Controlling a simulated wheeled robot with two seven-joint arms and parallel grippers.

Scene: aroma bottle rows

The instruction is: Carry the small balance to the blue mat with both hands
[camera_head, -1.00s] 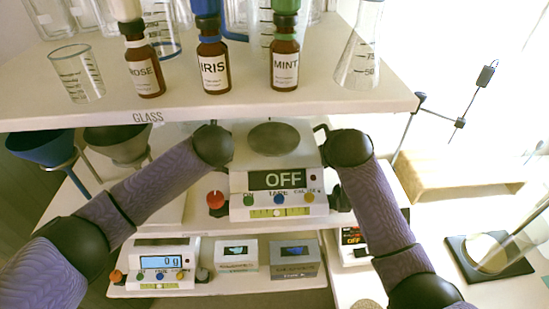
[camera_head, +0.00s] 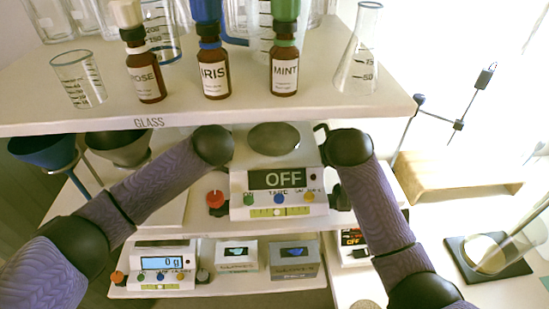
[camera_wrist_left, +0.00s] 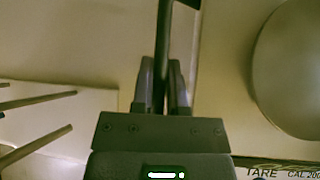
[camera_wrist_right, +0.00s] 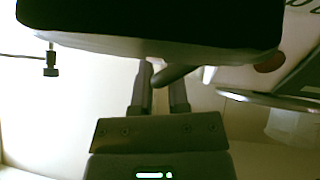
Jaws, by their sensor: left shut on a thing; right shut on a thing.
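A white balance (camera_head: 237,207) with a round grey pan and a display reading OFF is between my two hands in the head view, below the bottle shelf. My left gripper (camera_wrist_left: 166,85) is shut on a dark bar at the balance's left side. The pan shows at the right of the left wrist view (camera_wrist_left: 295,60). My right gripper (camera_wrist_right: 160,88) is shut on a dark handle at the other side. My wrists hide most of both grippers in the head view. I cannot tell whether the balance is clear of the shelf. No blue mat is in view.
Brown bottles labelled ROSE (camera_head: 146,75), IRIS (camera_head: 214,77) and MINT (camera_head: 284,73) stand on the shelf above, whose front edge (camera_head: 200,121) is close. Below are another balance (camera_head: 150,275) reading 0 g and two small boxes. Funnels (camera_head: 43,152) stand left.

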